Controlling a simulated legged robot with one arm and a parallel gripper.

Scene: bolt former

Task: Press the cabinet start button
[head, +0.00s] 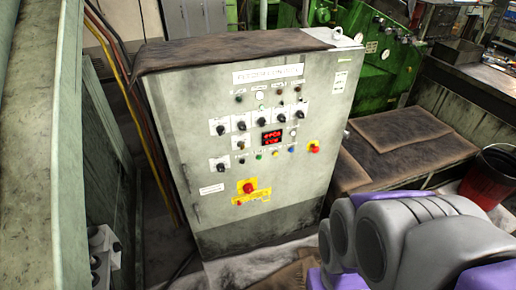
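The grey control cabinet (180,130) stands upright in the middle of the head view, its front panel facing me. A small green button (259,156) sits in a lower row of small coloured buttons, under a red lit display (272,138). I cannot read which button is marked start. A larger red switch on a yellow plate (249,188) is lower down. My grey and purple arm fills the lower right, apart from the panel in the picture. My gripper is not in view.
Several black rotary knobs (240,123) sit above the buttons. A brown cloth lies on the cabinet top (230,47). A low bench with brown mats (400,130) and a dark red bucket (487,178) are at the right. Cables (125,75) run along the left.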

